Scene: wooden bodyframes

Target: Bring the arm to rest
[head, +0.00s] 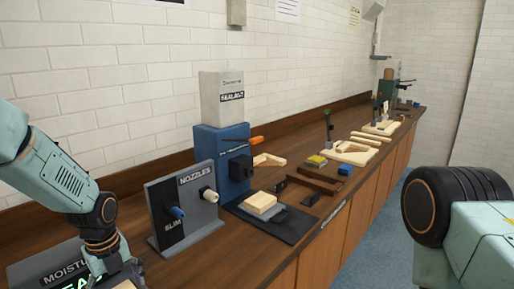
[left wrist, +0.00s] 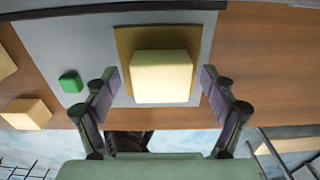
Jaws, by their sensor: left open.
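The block sits on a brown square plate (left wrist: 124,42) on a grey panel. There are gaps between the fingers and the block, and nothing is held. My right gripper is not in view.
A nozzles stand (head: 165,235) is just right of my left arm. Beyond it are a blue sealant dispenser (head: 210,145) and a wooden block on a dark mat (head: 290,228). A green button (left wrist: 71,81) and loose wooden blocks (left wrist: 27,113) show in the wrist view. The brick wall is behind.

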